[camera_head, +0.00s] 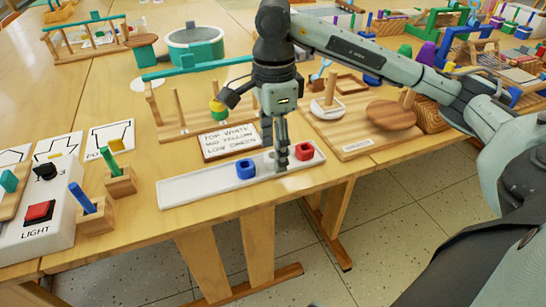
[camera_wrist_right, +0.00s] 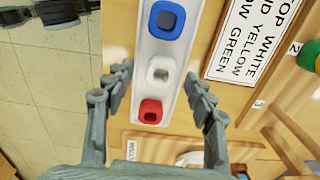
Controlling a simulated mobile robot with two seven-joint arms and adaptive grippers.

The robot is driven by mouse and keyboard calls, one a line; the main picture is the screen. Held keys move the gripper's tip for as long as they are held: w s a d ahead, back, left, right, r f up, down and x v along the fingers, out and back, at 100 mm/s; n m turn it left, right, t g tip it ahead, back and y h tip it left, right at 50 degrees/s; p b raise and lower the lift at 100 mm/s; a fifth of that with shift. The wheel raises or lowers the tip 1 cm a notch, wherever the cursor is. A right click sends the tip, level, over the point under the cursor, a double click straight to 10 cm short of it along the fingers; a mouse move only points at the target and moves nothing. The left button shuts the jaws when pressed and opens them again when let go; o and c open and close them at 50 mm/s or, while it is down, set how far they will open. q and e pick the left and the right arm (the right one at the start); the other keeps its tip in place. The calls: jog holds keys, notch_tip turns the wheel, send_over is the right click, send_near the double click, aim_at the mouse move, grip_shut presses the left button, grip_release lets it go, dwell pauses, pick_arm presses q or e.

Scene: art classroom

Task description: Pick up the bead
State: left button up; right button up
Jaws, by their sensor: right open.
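A long white tray (camera_head: 200,187) lies near the table's front edge. In the right wrist view it holds a blue bead (camera_wrist_right: 167,20), a white bead (camera_wrist_right: 161,70) and a red bead (camera_wrist_right: 151,111) in a row. The head view shows the blue bead (camera_head: 245,169) and the red bead (camera_head: 304,151); my right gripper hides the white one. My right gripper (camera_head: 281,165) points down over the tray between them. In the wrist view its open fingers stand either side of the white bead, with nothing held. I cannot tell its exact height above the bead. My left gripper is out of view.
A sign (camera_head: 229,141) reading top white, mid yellow, low green stands behind the tray. Behind it is a wooden peg stand (camera_head: 180,133) with yellow and green beads on one peg. A wooden board (camera_head: 345,132) stands right; a light-switch box (camera_head: 38,225) stands left.

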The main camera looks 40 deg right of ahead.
aim_at(268, 159)
jog(key=shift+f, duration=0.3)
jog(key=c, duration=0.9)
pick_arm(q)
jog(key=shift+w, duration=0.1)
pick_arm(e)
jog(key=shift+o, duration=0.2)
jog(key=shift+r, duration=0.1)
jog(key=shift+r, duration=0.55)
notch_tip(268, 159, up, 3)
jog(key=shift+w+f, duration=0.1)
jog(key=shift+s+a+r, duration=0.25)
jog(key=shift+a+r, duration=0.35)
jog(key=shift+a, duration=0.2)
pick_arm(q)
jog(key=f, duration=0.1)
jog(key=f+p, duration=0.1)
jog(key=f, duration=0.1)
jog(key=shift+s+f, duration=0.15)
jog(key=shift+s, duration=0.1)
pick_arm(e)
jog(key=s+a+r, duration=0.3)
jog(key=a+r, duration=0.2)
jog(key=a, duration=0.4)
jog(key=shift+a+r, duration=0.3)
jog(key=shift+r, duration=0.1)
